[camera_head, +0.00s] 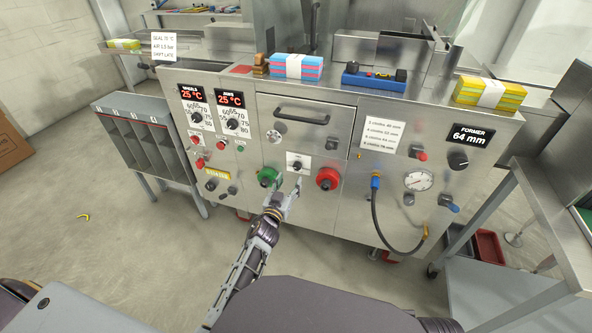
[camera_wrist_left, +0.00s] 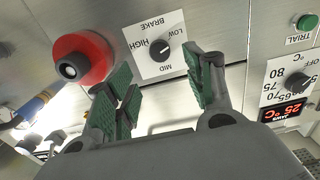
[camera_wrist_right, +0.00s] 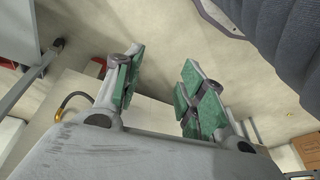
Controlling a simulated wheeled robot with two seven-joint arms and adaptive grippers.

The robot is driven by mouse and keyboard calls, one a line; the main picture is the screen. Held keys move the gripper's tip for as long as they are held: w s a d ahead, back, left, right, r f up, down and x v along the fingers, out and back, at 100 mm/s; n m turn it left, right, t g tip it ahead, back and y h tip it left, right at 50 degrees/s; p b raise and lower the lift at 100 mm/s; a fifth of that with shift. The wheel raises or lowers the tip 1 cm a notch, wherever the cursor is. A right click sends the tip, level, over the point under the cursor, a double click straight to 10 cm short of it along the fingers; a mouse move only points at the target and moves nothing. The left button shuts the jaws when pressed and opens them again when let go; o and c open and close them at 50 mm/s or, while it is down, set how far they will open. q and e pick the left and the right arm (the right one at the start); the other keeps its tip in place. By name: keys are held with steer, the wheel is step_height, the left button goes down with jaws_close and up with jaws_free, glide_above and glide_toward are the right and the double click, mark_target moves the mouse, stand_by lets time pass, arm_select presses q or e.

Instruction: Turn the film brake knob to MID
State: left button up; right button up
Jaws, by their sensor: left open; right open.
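The film brake knob (camera_head: 298,166) is a small black knob on a white plate, between the green button and the red button in the head view. In the left wrist view the knob (camera_wrist_left: 159,50) sits on its plate (camera_wrist_left: 139,66) marked LOW, MID, HIGH and BRAKE. I cannot tell for sure which mark it points at. My left gripper (camera_head: 287,190) is just below the knob and in front of the panel. In its wrist view the left gripper (camera_wrist_left: 163,88) is open and empty, with the knob beyond the gap. My right gripper (camera_wrist_right: 160,85) is open and empty, away from the panel.
A green button (camera_head: 267,176) and a red mushroom button (camera_head: 328,178) flank the knob closely. A drawer handle (camera_head: 301,114) is above it. A black hose (camera_head: 378,222) and a gauge (camera_head: 418,180) are to the right. A steel cart (camera_head: 545,215) stands at the right.

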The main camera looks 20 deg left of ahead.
mark_target(296, 167)
arm_select(q)
steer(key=shift+w+d+b, duration=0.1)
steer(key=shift+w+b, duration=0.45)
steer(key=shift+w, duration=2.8)
steer(key=shift+w+b, duration=0.3)
steer(key=shift+b, duration=0.05)
steer(key=shift+w, duration=0.7)
arm_select(e)
steer(key=shift+a+r+t, duration=0.3)
steer(key=shift+a+r, duration=0.05)
steer(key=shift+a, duration=0.05)
steer(key=shift+r, duration=0.1)
arm_select(q)
steer(key=c, duration=1)
arm_select(e)
steer(key=shift+w+r+y, duration=0.15)
steer(key=shift+w+y, duration=0.05)
steer(key=shift+y, duration=0.1)
